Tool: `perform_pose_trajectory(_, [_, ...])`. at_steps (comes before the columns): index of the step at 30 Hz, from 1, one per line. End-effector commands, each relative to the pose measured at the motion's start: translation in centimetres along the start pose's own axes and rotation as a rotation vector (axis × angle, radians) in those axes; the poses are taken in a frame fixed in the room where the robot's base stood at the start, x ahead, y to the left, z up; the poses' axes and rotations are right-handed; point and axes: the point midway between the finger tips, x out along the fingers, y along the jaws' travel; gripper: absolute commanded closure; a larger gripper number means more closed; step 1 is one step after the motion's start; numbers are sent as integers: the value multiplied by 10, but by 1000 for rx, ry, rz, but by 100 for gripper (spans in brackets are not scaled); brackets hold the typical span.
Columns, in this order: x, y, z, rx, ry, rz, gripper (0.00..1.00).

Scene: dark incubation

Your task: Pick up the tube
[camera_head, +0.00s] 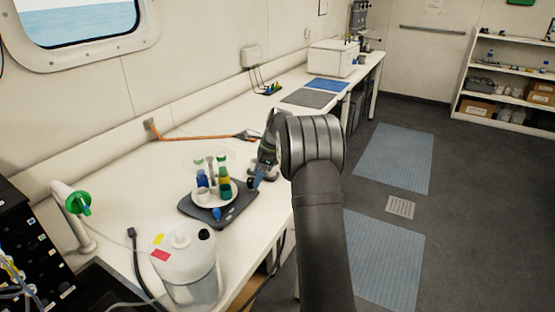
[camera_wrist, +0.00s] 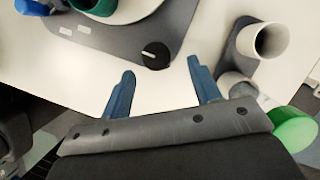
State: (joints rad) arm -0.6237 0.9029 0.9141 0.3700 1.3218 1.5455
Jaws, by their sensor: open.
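Several tubes stand in a round white holder (camera_head: 203,200) in the head view, among them a green tube (camera_head: 224,187) and a blue tube (camera_head: 202,180). The holder sits on a dark grey device (camera_head: 239,205). My gripper (camera_head: 255,182) is just right of that device, low over the bench. In the wrist view my gripper (camera_wrist: 160,68) is open, with only white bench visible between its blue fingers. The device's dark knob (camera_wrist: 155,54) lies just beyond the fingertips. A green tube-like part (camera_wrist: 93,6) shows at the top left edge, mostly cut off.
A grey rack with white cups (camera_wrist: 264,40) stands close to my right finger in the wrist view, with a green round thing (camera_wrist: 295,129) below it. A white container (camera_head: 184,262) stands at the bench's front. An orange cable (camera_head: 195,138) lies behind the holder.

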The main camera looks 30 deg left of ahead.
Motion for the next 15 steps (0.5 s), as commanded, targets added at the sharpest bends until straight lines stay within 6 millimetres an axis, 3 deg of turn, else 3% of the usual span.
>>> perform_pose_trajectory(1, [-13,-5,-2,3,16,-11,43])
perform_pose_trajectory(5, [-24,-32,12,-26,36,-38,43])
perform_pose_trajectory(12, [-60,-84,42,-67,104,-113,43])
perform_pose_trajectory(15, [-63,-90,16,59,196,-78,43])
